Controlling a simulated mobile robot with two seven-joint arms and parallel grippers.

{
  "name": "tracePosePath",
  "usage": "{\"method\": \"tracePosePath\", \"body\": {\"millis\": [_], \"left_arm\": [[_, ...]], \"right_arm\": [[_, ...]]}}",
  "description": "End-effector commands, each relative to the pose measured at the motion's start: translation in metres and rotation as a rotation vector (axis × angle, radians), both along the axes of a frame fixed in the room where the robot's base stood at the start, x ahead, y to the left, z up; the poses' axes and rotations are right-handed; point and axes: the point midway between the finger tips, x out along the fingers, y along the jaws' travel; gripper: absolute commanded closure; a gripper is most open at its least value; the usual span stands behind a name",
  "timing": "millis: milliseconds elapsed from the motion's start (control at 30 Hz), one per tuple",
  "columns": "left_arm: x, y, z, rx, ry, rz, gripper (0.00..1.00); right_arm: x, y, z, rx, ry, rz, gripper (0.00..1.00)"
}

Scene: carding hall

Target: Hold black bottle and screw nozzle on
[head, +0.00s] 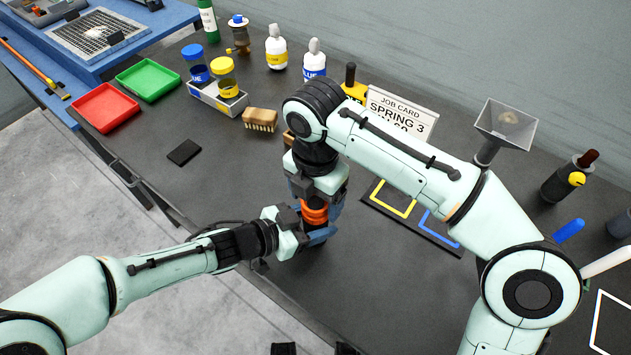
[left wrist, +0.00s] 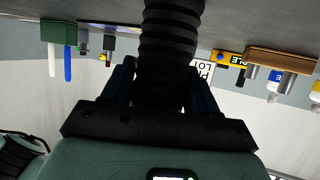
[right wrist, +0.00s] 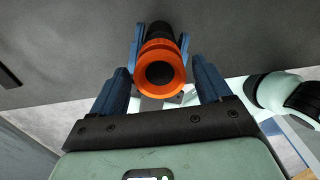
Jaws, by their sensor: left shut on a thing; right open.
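The black ribbed bottle (left wrist: 168,45) stands between the fingers of my left gripper (head: 318,237), which is shut on it over the table. In the head view the bottle is mostly hidden by the grippers. The orange ringed nozzle piece (head: 314,213) is at the top of the bottle, in line with it. In the right wrist view the orange piece (right wrist: 152,88) shows end-on with a dark round centre. My right gripper (head: 317,206) comes down from above, open, with its fingers on either side of the orange piece. How far the nozzle is seated is hidden.
A wooden brush (head: 260,119), a job card (head: 400,108) and a black mat with yellow and blue outlines (head: 432,238) lie around the grippers. Red (head: 104,108) and green (head: 148,80) trays stand at left. The tabletop left of the grippers is mostly clear.

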Motion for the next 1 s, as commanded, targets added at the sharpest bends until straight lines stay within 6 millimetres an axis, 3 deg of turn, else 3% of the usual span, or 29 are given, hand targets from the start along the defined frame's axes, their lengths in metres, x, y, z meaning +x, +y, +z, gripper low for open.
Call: {"method": "tracePosePath", "body": {"millis": [200,533,700,900,933,1000], "left_arm": [[0.000,0.000,0.000,0.000,0.000,0.000,1.00],[0.000,0.000,0.000,0.000,0.000,0.000,1.00],[0.000,0.000,0.000,0.000,0.000,0.000,1.00],[0.000,0.000,0.000,0.000,0.000,0.000,1.00],[0.000,0.000,0.000,0.000,-0.001,0.000,1.00],[0.000,0.000,0.000,0.000,0.000,0.000,1.00]], "right_arm": [[0.000,0.000,-0.020,0.000,0.000,-0.001,0.22],[0.000,0.000,-0.022,0.000,-0.001,-0.001,0.22],[0.000,0.000,-0.022,0.000,-0.001,-0.001,0.78],[0.000,0.000,-0.022,0.000,-0.001,-0.001,0.79],[0.000,0.000,-0.022,0.000,-0.001,-0.001,0.33],[0.000,0.000,-0.022,0.000,-0.001,-0.001,0.13]]}}
